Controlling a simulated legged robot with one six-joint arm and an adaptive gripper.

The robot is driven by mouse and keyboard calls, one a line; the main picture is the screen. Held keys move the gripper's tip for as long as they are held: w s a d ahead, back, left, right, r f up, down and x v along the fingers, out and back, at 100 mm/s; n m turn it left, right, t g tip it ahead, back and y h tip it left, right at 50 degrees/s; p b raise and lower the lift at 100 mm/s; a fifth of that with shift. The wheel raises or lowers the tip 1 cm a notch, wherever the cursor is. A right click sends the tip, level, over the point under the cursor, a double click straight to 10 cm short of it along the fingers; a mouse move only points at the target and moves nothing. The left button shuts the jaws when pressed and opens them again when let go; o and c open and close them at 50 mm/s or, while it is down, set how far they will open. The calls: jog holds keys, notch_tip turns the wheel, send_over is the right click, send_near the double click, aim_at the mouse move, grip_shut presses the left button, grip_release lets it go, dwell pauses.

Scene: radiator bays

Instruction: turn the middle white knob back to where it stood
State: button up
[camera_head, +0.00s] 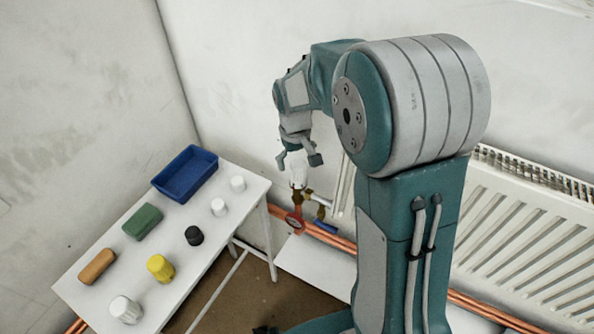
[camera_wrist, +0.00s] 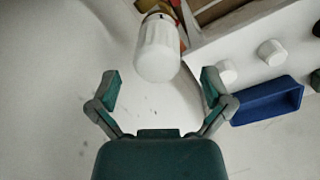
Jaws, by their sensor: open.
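A white ribbed knob (camera_head: 299,176) sits on a brass and copper valve at the radiator pipe, just below my gripper (camera_head: 298,158). No other valve knob shows, so I cannot tell from the pictures that this is the middle one. In the wrist view the white knob (camera_wrist: 157,52) is large, with its rounded end towards me. My gripper (camera_wrist: 160,86) is open there, its two fingers apart and empty, and the knob lies just beyond the fingertips, roughly centred between them. No turn mark on the knob is readable.
A white table (camera_head: 75,283) at left bears a blue tray (camera_head: 185,174), a green block (camera_head: 142,221), an orange block (camera_head: 97,266), and several white, black and yellow caps. A white radiator (camera_head: 530,240) is at right. Copper pipes (camera_head: 340,243) run low along the wall.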

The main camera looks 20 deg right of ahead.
aim_at(296, 165)
jog(key=r, duration=0.6)
jog(key=shift+a+r, duration=0.15)
jog(key=shift+a, duration=0.05)
jog(key=shift+s+r, duration=0.25)
jog(key=s+r+m+t, duration=0.1)
jog(key=s+r, duration=0.3)
jog(key=s, duration=0.7)
jog(key=s+r+m+t, duration=0.1)
jog(key=s+r+t, duration=0.3)
jog(key=s, duration=0.6)
jog(key=shift+s+d+m+t, duration=0.3)
jog(key=shift+s+d+m, duration=0.05)
jog(key=shift+d+m, duration=0.05)
jog(key=shift+r, duration=0.1)
